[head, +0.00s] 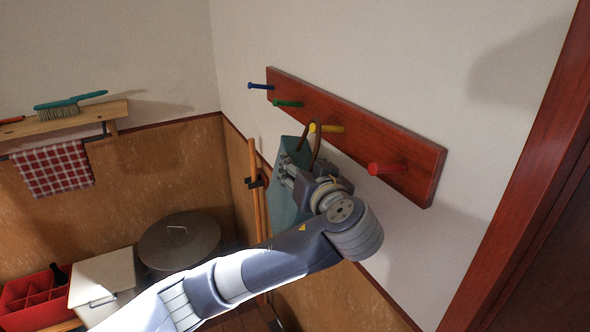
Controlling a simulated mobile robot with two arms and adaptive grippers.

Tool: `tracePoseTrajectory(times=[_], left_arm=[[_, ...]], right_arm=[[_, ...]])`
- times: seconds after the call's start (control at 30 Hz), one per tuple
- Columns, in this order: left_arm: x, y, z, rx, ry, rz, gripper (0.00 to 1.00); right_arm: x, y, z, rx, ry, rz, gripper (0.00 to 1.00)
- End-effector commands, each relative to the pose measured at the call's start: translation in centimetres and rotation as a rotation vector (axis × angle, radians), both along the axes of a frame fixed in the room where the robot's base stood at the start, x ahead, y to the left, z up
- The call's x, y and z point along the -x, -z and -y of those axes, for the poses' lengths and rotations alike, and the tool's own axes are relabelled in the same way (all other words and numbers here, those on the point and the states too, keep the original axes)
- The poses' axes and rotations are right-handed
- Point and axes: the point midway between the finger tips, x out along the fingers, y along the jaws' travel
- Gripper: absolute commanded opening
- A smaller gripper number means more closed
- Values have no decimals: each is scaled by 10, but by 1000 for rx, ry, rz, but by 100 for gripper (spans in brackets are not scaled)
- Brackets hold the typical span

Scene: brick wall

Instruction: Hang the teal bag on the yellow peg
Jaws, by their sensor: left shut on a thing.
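The teal bag (287,192) hangs in front of the wall below a wooden peg board (372,150). Its brown handle loop (316,134) rises close to the yellow peg (327,128). I cannot tell whether the loop is around the peg or only in front of it. My left gripper (290,174) is shut on the teal bag near its top. My gripper and wrist hide the right part of the bag. My right gripper is not in view.
The board also has a blue peg (260,86), a green peg (288,103) and a red peg (387,168). A wooden stick (255,190) leans behind the bag. A shelf (70,124) with a brush (70,102) is at left, above a lidded bin (180,240).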

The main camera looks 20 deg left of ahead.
Motion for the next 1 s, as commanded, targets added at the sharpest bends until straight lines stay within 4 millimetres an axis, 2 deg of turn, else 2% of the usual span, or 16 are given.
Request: tracePoseTrajectory(times=[0.33, 0.6, 1.0], left_arm=[[-14, -2, 13, -1, 0, 5, 0], [-20, 9, 21, 1, 2, 6, 0], [-22, 12, 22, 0, 0, 6, 0]], right_arm=[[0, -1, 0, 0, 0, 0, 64], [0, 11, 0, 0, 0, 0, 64], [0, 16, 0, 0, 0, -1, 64]])
